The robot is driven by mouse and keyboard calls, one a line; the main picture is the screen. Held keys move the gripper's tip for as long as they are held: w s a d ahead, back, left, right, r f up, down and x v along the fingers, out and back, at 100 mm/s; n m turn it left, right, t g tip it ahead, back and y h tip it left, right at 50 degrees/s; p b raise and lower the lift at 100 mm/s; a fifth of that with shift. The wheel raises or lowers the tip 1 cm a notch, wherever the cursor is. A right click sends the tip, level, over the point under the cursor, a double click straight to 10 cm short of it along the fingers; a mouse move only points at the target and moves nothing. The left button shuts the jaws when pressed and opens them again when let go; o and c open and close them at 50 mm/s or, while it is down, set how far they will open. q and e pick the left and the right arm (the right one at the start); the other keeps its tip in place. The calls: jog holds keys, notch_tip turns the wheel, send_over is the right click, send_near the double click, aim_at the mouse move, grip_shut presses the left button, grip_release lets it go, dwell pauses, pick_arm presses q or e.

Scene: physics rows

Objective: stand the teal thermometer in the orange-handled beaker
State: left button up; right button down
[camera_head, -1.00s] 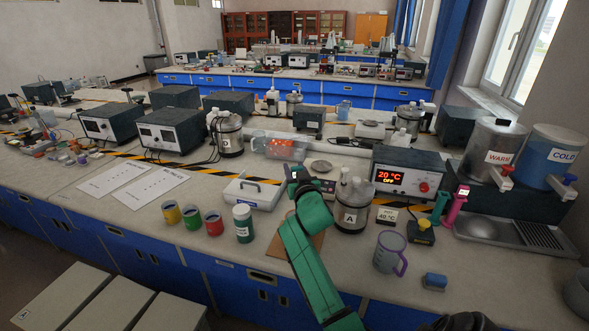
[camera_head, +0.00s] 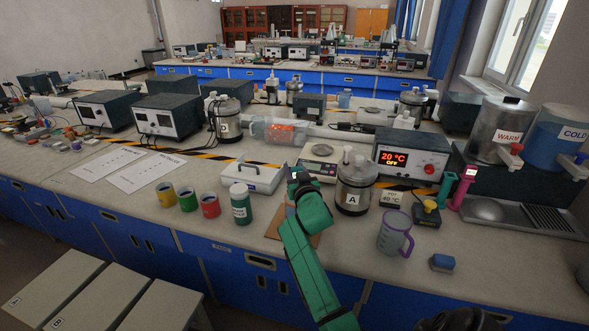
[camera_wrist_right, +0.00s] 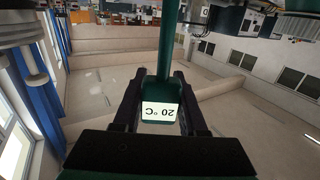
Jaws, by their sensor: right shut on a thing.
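My right gripper (camera_head: 300,180) is shut on the teal thermometer (camera_wrist_right: 163,90), with its "20 °C" label upside down between the fingers in the right wrist view. In the head view the gripper is above the bench near the brown board (camera_head: 310,240); my forearm and hand hide much of the held part. I cannot make out an orange handle on any beaker. A clear vessel with an orange glow (camera_head: 285,131) lies behind the gripper. A beaker with a purple handle (camera_head: 393,233) stands upright at the right front.
Jar A (camera_head: 354,190) and a scale (camera_head: 321,163) stand close to the gripper. Colored cups (camera_head: 187,198) and a green bottle (camera_head: 240,205) are left of it. A green holder (camera_head: 446,189) and a pink one (camera_head: 463,188) stand at the right. A blue block (camera_head: 442,262) lies near the front edge.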

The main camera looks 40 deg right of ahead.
jog(key=shift+c, duration=1.9)
grip_release()
jog(key=b+v, duration=0.1)
jog(key=v, duration=1.3)
jog(key=shift+s+b, duration=0.3)
jog(key=shift+b, duration=0.1)
jog(key=shift+a+r, duration=0.1)
jog(key=shift+a, duration=0.05)
